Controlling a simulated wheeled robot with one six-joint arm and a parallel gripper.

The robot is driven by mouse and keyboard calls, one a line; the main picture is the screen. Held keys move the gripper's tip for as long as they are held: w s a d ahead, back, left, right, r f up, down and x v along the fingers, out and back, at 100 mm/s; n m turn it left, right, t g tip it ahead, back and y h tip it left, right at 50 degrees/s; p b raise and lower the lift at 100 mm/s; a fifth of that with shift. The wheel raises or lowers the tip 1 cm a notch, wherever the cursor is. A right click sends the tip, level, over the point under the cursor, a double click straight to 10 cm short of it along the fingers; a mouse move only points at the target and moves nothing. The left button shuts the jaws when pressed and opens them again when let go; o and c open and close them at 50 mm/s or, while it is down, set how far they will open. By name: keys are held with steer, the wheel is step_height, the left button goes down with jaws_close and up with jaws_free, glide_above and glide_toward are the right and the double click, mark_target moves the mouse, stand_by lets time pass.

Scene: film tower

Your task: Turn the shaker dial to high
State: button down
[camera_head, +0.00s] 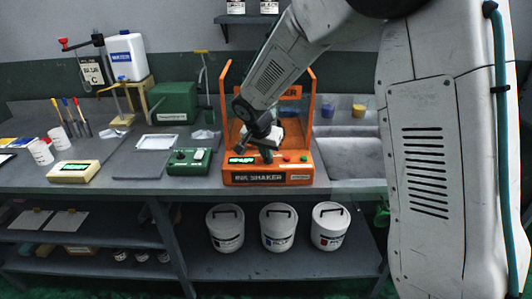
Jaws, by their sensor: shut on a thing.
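The orange ink shaker (240,178) stands on the bench in the middle of the head view, with a lit green display at its front left and red and green buttons at its front right. My gripper (267,154) is over the shaker's front control panel, between the display and the buttons. It is shut on the shaker dial, which is mostly hidden behind the fingers. The dial's setting cannot be read. A white part shows behind my gripper inside the shaker frame.
A green control box (188,161) sits close left of the shaker. A cream box (75,172), a white tray (157,142) and cups stand further left. A sink (350,155) lies to the right. Several white buckets (277,228) stand on the shelf below.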

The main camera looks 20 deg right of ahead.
steer(key=shift+a+m, duration=0.15)
steer(key=shift+m, duration=0.35)
steer(key=c, duration=1.5)
jaws_free()
steer(key=shift+a, duration=0.15)
steer(key=shift+c, duration=0.2)
steer(key=shift+g, duration=0.3)
steer(key=v, duration=0.7)
steer(key=shift+r, duration=0.35)
